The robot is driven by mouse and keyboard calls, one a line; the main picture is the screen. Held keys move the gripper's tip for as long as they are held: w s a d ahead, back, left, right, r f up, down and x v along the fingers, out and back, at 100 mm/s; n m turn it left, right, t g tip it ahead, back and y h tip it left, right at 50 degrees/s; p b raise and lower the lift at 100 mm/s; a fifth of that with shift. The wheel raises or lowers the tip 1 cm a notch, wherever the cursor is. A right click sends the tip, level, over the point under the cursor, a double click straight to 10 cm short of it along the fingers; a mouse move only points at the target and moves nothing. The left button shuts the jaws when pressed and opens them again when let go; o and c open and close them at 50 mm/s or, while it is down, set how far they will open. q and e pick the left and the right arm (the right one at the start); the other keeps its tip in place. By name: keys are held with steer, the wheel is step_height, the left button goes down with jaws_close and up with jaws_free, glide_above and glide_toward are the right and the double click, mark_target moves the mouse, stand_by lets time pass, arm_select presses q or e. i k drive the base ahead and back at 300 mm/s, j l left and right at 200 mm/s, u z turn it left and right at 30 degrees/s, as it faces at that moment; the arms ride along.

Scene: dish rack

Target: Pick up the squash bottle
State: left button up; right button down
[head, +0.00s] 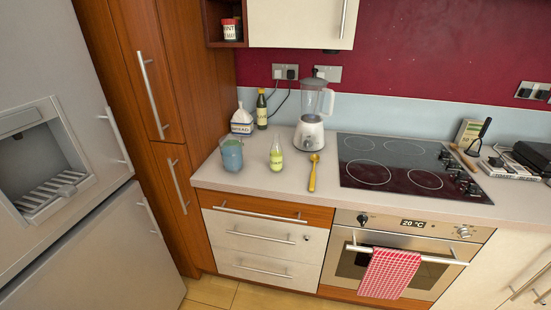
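A small clear bottle with yellow-green contents and a narrow top (276,158) stands upright near the front of the worktop. It looks like the squash bottle, but its label is too small to read. Neither of my grippers is in view.
A black hob (400,165) lies right, above the oven. A tall fridge (70,120) stands left.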

mark_target(277, 152)
steer(key=l+u, duration=0.25)
steer(key=l, duration=1.4)
